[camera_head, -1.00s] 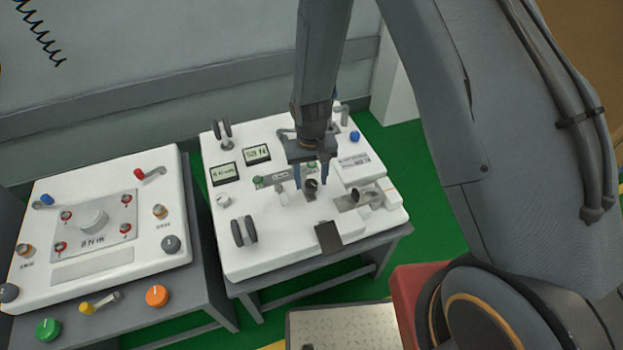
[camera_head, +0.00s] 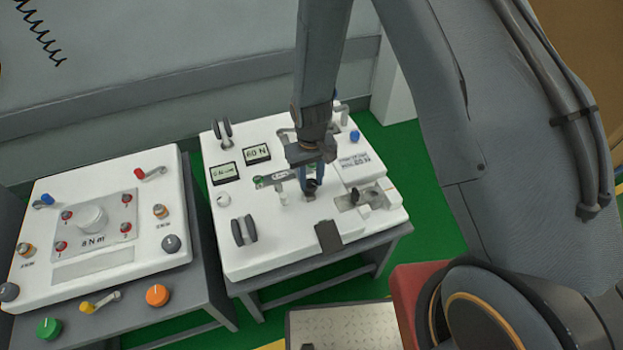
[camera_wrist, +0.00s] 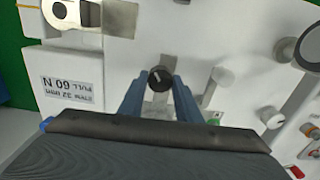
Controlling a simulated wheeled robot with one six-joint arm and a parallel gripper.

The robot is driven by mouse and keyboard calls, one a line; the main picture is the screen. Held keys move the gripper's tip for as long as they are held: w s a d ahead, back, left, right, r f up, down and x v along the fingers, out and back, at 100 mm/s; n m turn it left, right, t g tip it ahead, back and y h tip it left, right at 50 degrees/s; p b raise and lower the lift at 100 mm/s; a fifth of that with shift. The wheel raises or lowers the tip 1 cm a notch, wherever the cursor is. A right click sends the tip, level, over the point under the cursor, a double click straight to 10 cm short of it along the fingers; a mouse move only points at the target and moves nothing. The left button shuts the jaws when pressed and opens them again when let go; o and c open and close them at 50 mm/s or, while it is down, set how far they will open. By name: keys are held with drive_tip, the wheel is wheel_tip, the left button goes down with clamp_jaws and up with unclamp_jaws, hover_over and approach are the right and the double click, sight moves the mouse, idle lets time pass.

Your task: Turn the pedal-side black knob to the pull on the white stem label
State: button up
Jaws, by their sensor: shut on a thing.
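The small black knob (camera_wrist: 160,77) with a white pointer mark sits on the white cart top. In the wrist view it is between the two blue fingertips of my gripper (camera_wrist: 160,85). My gripper (camera_head: 312,193) is shut on it; the fingers hide most of it in the head view. The upper display (camera_head: 257,153) reads 60 N. The dark pedal-like plate (camera_head: 328,236) is at the cart's front edge.
A second display (camera_head: 224,173) is left of the first. A short white post (camera_head: 283,198) stands left of my fingers, and a metal fitting (camera_head: 362,198) lies to the right. Black discs (camera_head: 244,231) stand at the front left. Another cart (camera_head: 95,220) is to the left.

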sight(311, 182)
drive_tip(key=shift+n, duration=0.4)
drive_tip(key=o, duration=1.1)
drive_tip(key=shift+c, duration=0.2)
wheel_tip(311, 182, up, 7)
drive_tip(key=shift+f+b, duration=0.15)
drive_tip(key=shift+b, duration=0.25)
drive_tip(key=shift+r, duration=0.6)
